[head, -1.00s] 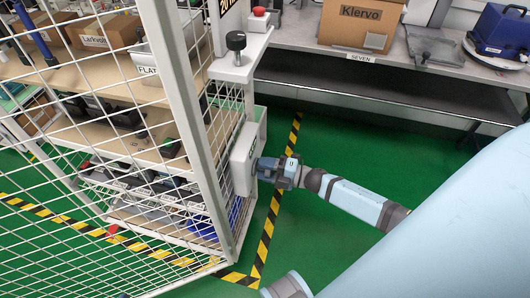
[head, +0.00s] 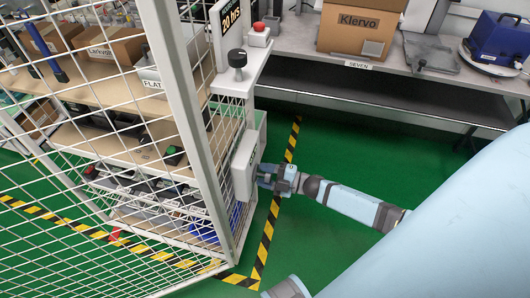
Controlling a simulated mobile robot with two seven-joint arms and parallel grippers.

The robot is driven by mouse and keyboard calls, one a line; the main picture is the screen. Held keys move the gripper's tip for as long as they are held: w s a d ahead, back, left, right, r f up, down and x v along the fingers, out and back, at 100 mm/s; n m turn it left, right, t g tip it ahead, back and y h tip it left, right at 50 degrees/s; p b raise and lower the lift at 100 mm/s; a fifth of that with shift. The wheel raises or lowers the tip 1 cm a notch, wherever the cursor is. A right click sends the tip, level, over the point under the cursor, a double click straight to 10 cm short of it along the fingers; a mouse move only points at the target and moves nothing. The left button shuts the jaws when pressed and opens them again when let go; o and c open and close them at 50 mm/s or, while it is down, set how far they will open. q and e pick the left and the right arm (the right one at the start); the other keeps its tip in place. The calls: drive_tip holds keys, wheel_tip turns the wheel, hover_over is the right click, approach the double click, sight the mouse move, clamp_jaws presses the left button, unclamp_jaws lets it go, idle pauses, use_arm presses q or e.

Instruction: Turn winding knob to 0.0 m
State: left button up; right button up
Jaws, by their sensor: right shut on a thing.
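A white box (head: 244,166) is mounted low on the side of the mesh cage's corner post. My right gripper (head: 263,176) reaches in from the right and is shut at the box's right face. What it grips there appears to be the winding knob, which is hidden by the fingers and too small to make out. I cannot read any scale or setting on the box. My left gripper is out of view.
A black knob (head: 238,60) and a red button (head: 259,29) sit on the white bracket above the box. A bench (head: 300,62) with a Klervo carton (head: 361,26) stands behind. White mesh (head: 95,215) closes off shelves at left.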

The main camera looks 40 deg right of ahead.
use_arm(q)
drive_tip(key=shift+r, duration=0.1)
use_arm(e)
drive_tip(key=o, duration=0.9)
drive_tip(key=shift+s+d, duration=0.35)
use_arm(q)
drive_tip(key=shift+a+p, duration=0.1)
drive_tip(key=shift+p, duration=0.5)
use_arm(e)
drive_tip(key=v, duration=1.2)
drive_tip(key=shift+s+d+f, duration=0.1)
drive_tip(key=shift+s+d, duration=0.15)
drive_tip(key=shift+d, duration=0.05)
